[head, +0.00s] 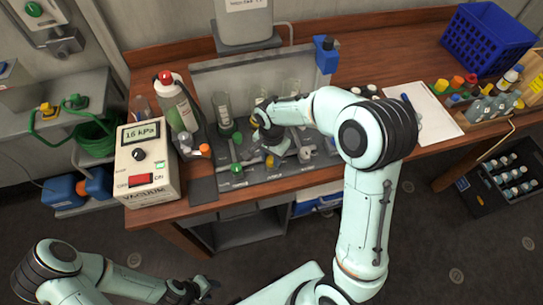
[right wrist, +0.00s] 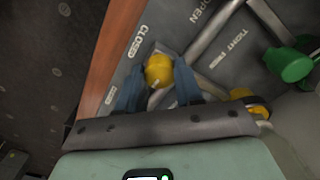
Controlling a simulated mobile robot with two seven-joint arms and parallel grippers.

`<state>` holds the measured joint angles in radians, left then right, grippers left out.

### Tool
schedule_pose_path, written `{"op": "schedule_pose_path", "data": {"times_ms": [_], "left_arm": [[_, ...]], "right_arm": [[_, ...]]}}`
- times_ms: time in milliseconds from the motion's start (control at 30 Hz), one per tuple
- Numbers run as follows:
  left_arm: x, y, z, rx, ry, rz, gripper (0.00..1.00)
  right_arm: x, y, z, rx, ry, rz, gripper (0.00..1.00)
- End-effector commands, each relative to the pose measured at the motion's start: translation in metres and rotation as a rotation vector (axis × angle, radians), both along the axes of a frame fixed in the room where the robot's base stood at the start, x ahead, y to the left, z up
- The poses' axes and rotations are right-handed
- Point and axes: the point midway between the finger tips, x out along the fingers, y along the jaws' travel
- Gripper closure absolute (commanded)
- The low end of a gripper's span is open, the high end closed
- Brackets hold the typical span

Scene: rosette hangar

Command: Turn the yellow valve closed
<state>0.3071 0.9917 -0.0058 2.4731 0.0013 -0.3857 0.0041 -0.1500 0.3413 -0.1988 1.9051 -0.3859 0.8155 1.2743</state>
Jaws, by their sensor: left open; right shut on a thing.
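The yellow valve's rounded knob (right wrist: 159,71) shows in the right wrist view beside the printed word CLOSED (right wrist: 138,41) on the grey panel. My right gripper (right wrist: 158,80) has its two blue fingers shut on this knob, one on each side. In the head view my right gripper (head: 271,138) reaches down over the panel and hides most of the valve there. The word OPEN (right wrist: 206,10) is printed further right on the panel. My left gripper (head: 204,288) is open and low at the front, away from the bench.
A green valve knob (right wrist: 290,64) sits to the right on the panel. A vacuum box (head: 148,165) reading 16 kPa and a bottle (head: 178,102) stand left of the panel. A blue crate (head: 486,38) and a clipboard (head: 428,110) are on the right.

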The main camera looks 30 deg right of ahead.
Motion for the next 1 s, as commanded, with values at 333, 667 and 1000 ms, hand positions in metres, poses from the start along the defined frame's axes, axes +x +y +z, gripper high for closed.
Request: {"op": "schedule_pose_path", "data": {"times_ms": [333, 667, 1000], "left_arm": [[-0.015, 0.000, -0.017, 0.000, 0.017, 0.000, 0.57], [-0.022, 0.000, -0.026, 0.000, 0.025, 0.000, 0.57], [-0.022, 0.000, -0.027, 0.000, 0.025, 0.000, 0.57]], "right_arm": [[0.000, 0.000, -0.001, 0.000, -0.004, -0.246, 0.95], [0.001, 0.000, 0.000, 0.000, -0.004, -0.560, 0.95], [0.001, 0.000, 0.001, 0.000, -0.004, -0.885, 0.95]]}}
